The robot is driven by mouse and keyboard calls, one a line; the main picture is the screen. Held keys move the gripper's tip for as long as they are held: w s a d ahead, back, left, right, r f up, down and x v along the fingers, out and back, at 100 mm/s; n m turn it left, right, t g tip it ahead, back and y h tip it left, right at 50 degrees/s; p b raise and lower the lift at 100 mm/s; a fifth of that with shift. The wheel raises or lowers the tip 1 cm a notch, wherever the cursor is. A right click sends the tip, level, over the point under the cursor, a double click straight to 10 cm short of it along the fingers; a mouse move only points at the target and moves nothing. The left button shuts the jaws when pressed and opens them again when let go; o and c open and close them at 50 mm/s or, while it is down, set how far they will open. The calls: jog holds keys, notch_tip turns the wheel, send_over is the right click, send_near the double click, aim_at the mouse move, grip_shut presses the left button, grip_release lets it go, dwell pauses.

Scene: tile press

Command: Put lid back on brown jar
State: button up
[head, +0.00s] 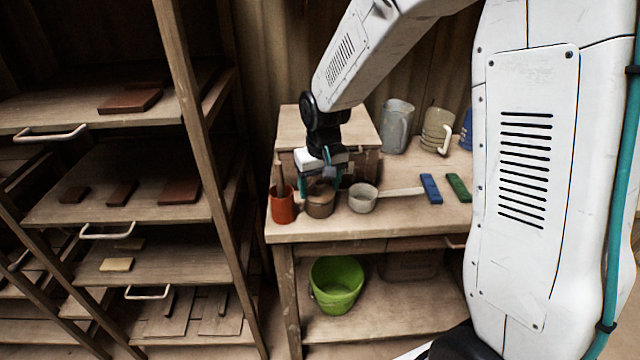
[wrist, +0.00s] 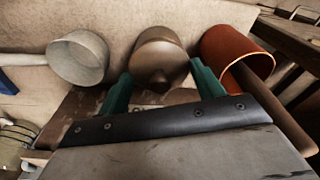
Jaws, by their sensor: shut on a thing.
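The brown jar (head: 320,205) stands on the bench between an orange-red pot and a pale saucepan. It also shows in the wrist view (wrist: 158,38). My gripper (head: 320,182) is right above the jar, pointing down. In the wrist view its two teal fingers (wrist: 161,73) are spread to either side of the brown knobbed lid (wrist: 158,64) and are shut on it. The lid is at the jar's mouth, in line with it. I cannot tell whether it rests on the rim or hangs just above it.
The orange-red pot (head: 282,206) is close on the left, the saucepan (head: 362,199) close on the right, its handle pointing right. A wooden box (head: 290,128) stands behind. Blue (head: 431,188) and green (head: 458,187) blocks lie farther right. A green bucket (head: 336,284) sits on the lower shelf.

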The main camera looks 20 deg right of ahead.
dwell(0.8)
jog(key=o, duration=1.2)
jog(key=shift+o, duration=0.2)
jog(key=shift+r, duration=3.45)
grip_shut()
jog(key=shift+f, duration=0.25)
